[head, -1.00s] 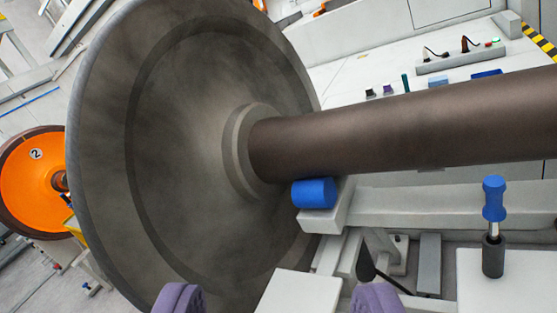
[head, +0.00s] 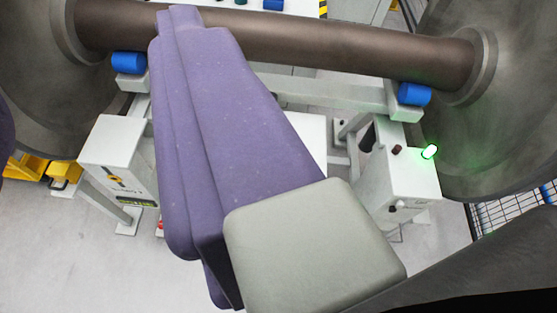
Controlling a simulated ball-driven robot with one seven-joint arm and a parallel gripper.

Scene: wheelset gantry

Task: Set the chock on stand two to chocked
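A dark wheelset axle (head: 330,38) spans the head view between a left wheel (head: 35,80) and a right wheel (head: 465,150). Below it is a pale stand, with a left blue pad (head: 128,63) and a right blue pad (head: 414,93) close to the axle. I cannot tell which part is the chock or whether it is set, nor read the stand's number for sure. A large purple part of mine with a grey block covers the middle of the stand. I cannot make out two fingertips or any held thing.
A right pale box (head: 398,172) carries a lit green lamp (head: 430,152) and a dark knob. A left pale box (head: 118,160) has a small label panel. Yellow parts (head: 65,172) stand at far left. The floor (head: 90,265) is clear at lower left.

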